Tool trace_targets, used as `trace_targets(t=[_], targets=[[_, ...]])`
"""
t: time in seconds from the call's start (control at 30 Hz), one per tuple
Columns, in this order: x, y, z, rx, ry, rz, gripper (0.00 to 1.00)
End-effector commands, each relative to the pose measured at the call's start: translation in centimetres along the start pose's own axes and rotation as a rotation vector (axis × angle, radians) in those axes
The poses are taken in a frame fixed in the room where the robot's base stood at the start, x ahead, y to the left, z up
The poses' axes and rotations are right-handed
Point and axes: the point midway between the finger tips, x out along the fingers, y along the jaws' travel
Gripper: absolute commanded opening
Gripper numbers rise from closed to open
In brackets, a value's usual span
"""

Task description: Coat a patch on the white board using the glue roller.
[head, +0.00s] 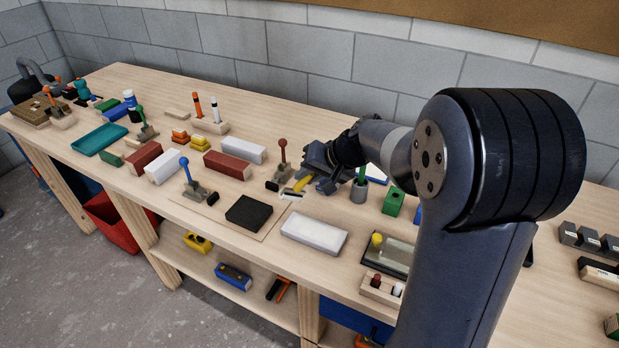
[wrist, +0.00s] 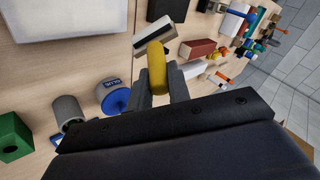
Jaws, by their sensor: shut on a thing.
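My gripper (head: 314,181) is shut on the yellow handle of the glue roller (head: 293,194). In the wrist view the roller (wrist: 154,38), with its wide pale and dark head pointing away from my gripper (wrist: 158,88), is held between the fingers. The white board (head: 314,233) lies flat near the table's front edge, in front and to the right of the roller, apart from it. It also shows at the top left of the wrist view (wrist: 70,14). A blue-topped glue pot (wrist: 113,96) stands beside my gripper.
A red-knobbed clamp (head: 281,164) stands close left of the roller. A black block (head: 249,212) lies left of the board. A grey cup (head: 358,190) and green block (head: 393,201) are right of my gripper. A framed tray (head: 398,250) lies right of the board.

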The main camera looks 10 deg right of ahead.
Motion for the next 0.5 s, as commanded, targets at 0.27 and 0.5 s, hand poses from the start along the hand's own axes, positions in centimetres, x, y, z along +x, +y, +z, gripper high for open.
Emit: trace_targets(t=[0.27,0.5], targets=[[-1.43,-1.30,-0.66,-0.001,0.000,0.000,0.00],[-1.38,-1.25,-0.63,0.000,0.000,0.000,0.00]])
